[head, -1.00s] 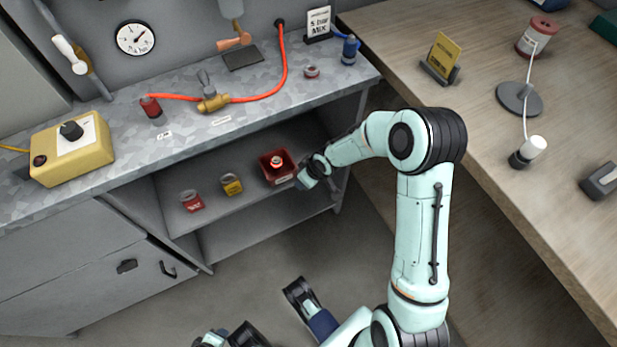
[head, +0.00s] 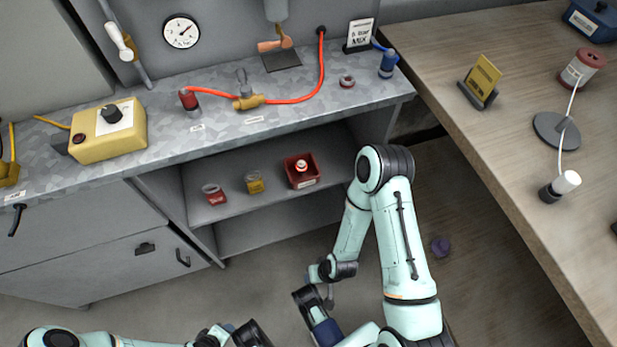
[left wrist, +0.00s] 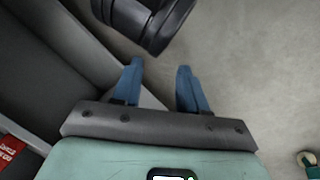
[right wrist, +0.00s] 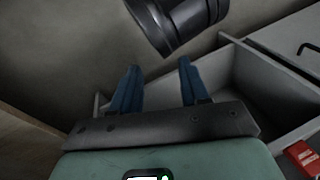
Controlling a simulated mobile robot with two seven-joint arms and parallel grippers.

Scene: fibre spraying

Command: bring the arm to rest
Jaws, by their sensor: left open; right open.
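In the head view my right arm is folded, elbow up, its forearm pointing down to the wrist over the floor before the bench. The right gripper hangs below that wrist, mostly hidden there. In the right wrist view the right gripper (right wrist: 158,78) has its two blue fingers apart, with nothing between them. My left arm lies low along the bottom edge of the head view, its gripper not clear there. In the left wrist view the left gripper (left wrist: 158,80) is open and empty above grey floor. Both grippers are apart from the shelf goods.
The grey bench (head: 230,135) stands ahead. Its shelf holds a red bin (head: 313,182), a yellow container (head: 255,183) and a red container (head: 214,195). A wooden table (head: 500,150) flanks the right. A small dark purple object (head: 440,247) lies on the floor. Floor before the bench is open.

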